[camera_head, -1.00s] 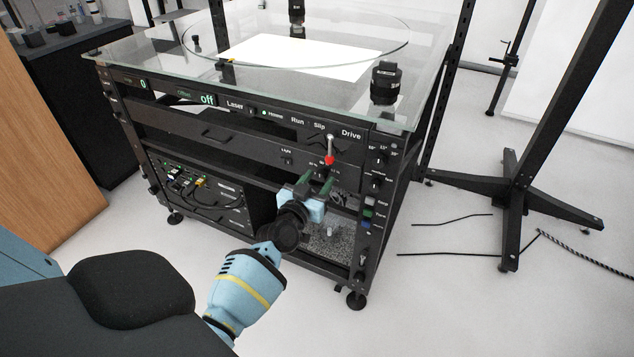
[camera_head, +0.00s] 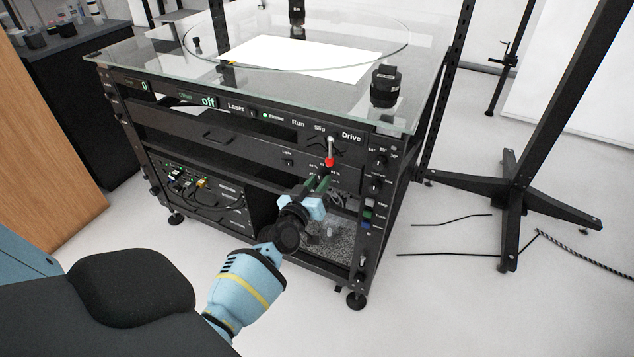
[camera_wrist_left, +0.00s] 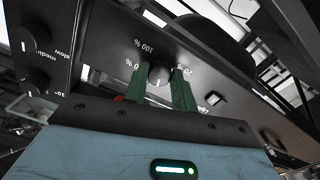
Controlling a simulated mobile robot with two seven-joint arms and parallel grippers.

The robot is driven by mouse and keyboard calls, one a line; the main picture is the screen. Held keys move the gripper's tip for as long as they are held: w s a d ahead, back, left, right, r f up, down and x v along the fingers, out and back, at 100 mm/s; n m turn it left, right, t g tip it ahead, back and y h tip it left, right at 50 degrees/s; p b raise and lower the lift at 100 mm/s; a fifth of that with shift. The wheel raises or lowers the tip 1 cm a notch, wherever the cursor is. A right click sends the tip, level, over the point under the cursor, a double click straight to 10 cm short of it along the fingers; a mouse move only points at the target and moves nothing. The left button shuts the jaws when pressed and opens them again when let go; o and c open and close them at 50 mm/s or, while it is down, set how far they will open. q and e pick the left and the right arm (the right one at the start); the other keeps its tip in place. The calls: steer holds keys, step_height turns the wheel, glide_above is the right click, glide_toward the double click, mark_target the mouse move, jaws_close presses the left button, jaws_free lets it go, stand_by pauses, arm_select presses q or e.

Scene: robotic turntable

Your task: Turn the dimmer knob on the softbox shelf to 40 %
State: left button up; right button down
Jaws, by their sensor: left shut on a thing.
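The dimmer knob (camera_wrist_left: 159,78) is a small dark round knob with a white mark, on a black panel with printed percent labels. "100 %", "0 %" and "20 %" can be read around it in the left wrist view. My left gripper (camera_head: 319,181) reaches the front of the rack from below. Its green fingers are shut on the knob, one on each side; the fingers also show in the left wrist view (camera_wrist_left: 165,80). In the head view the knob is hidden by the fingers. My right gripper is not in view.
A red-tipped lever (camera_head: 330,153) hangs just above my left fingers. A column of knobs and buttons (camera_head: 375,186) stands to their right. The rack carries a glass top (camera_head: 140,50). A black stand (camera_head: 515,195) is on the floor at right.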

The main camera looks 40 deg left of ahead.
arm_select(q)
steer(key=n, duration=0.3)
steer(key=shift+n, duration=0.4)
steer(key=n, duration=0.4)
steer(key=shift+p, duration=0.3)
steer(key=shift+n, duration=0.4)
steer(key=o, duration=1)
steer(key=shift+p+v, duration=0.9)
steer(key=shift+v, duration=3.05)
